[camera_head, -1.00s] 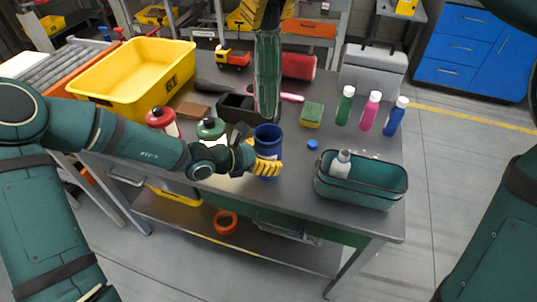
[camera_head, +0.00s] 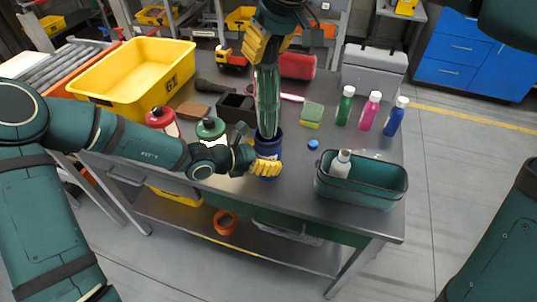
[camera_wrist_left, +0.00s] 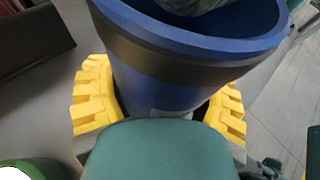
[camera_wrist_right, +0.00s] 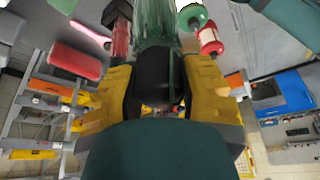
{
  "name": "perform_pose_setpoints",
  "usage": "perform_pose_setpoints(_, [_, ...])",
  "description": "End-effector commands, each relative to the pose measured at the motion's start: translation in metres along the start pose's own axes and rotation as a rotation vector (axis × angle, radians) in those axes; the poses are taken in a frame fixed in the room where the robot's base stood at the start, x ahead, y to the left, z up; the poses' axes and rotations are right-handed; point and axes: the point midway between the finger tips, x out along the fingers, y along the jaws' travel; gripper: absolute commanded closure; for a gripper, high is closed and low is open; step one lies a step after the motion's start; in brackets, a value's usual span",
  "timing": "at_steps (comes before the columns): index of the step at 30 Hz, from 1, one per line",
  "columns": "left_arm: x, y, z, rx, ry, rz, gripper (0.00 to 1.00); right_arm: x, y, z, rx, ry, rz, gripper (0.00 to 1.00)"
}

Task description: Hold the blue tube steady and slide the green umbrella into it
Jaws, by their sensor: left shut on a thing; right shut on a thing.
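The blue tube (camera_head: 269,148) stands upright on the grey table, and my left gripper (camera_head: 266,167) is shut around it from the left. In the left wrist view the tube (camera_wrist_left: 170,75) sits between the yellow fingers, with the umbrella's end showing inside its mouth. The green umbrella (camera_head: 267,100) hangs upright above the tube, with its lower end inside the opening. My right gripper (camera_head: 268,45) is shut on the umbrella's upper end. The right wrist view shows the umbrella's dark handle (camera_wrist_right: 155,75) between the yellow fingers. The depth of the umbrella's tip inside is hidden.
A teal bin (camera_head: 362,190) with a white bottle stands to the right. A green-capped jar (camera_head: 211,130) and a red-capped jar (camera_head: 162,121) stand left of the tube. A sponge (camera_head: 311,115) and several bottles are behind right. A yellow crate (camera_head: 130,75) is back left.

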Motion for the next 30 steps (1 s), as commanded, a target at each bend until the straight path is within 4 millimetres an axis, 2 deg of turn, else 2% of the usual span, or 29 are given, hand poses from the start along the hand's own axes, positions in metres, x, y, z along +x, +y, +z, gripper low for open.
perform_pose_setpoints(16, [0.0, 0.0, 0.0, 0.0, 0.001, 0.0, 0.68, 0.031, 0.0, 0.013, 0.0, 0.001, 0.0, 1.0])
perform_pose_setpoints(27, [0.0, 0.0, 0.0, 0.0, 0.001, 0.0, 0.68, 0.034, 0.0, 0.014, 0.0, 0.002, 0.0, 1.0])
perform_pose_setpoints(28, [0.0, 0.0, 0.0, 0.0, 0.001, 0.0, 0.68, 0.034, 0.0, 0.014, 0.0, 0.002, 0.0, 0.52])
perform_pose_setpoints(30, [0.0, 0.0, 0.0, 0.0, 0.001, 0.0, 0.68, 0.034, 0.0, 0.014, 0.0, 0.002, 0.0, 0.32])
